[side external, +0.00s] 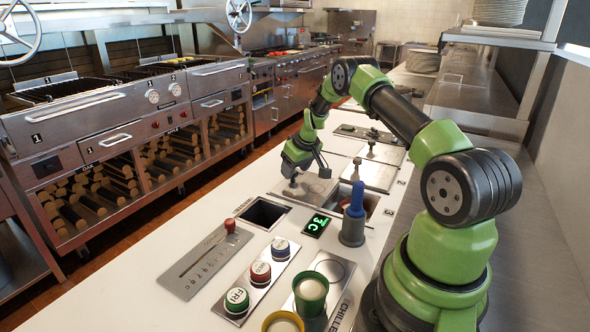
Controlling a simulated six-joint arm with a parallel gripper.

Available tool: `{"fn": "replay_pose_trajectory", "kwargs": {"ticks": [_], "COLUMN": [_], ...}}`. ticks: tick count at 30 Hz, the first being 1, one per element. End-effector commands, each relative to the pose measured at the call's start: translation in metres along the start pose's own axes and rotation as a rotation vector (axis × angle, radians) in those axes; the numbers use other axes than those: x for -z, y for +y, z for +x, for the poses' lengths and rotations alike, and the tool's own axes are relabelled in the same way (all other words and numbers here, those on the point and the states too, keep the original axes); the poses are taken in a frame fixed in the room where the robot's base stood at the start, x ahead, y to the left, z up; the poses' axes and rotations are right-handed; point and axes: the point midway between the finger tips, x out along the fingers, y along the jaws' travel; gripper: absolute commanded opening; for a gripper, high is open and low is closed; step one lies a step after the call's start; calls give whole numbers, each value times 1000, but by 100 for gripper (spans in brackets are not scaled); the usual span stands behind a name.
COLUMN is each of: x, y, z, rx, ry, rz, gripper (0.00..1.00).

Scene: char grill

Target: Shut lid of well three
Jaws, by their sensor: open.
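Well three (371,202) is a dark rectangular opening in the white counter, next to a printed 3. It is partly hidden by a blue-handled tool in a grey holder. A flat metal lid (318,190) lies to the left of the opening, leaving the well uncovered. My gripper (293,180) is open and points down at the left part of this lid, close to a small knob there. I cannot tell whether the fingers touch the knob.
The blue-handled tool (357,195) stands upright in its grey holder (352,230), beside the well. A closed lid with a knob (372,174) lies behind. In front are another dark opening (264,213), a lit display (317,225), a slider panel (205,262) and several buttons.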

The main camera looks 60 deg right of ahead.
Motion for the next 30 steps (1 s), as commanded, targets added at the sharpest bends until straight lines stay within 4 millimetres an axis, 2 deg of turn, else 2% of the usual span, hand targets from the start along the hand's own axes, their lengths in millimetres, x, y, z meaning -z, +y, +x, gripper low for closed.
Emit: {"fn": "replay_pose_trajectory", "kwargs": {"ticks": [4,11,12,19,25,30], "x": [0,0,0,0,-4,-21], "y": [0,0,0,0,1,8], "z": [7,8,8,7,6,-2], "rx": [0,0,0,0,3,10], "ry": [-1,0,0,0,1,2], "rz": [0,1,1,1,1,2], "gripper": [55,55,53,0,0,0]}}
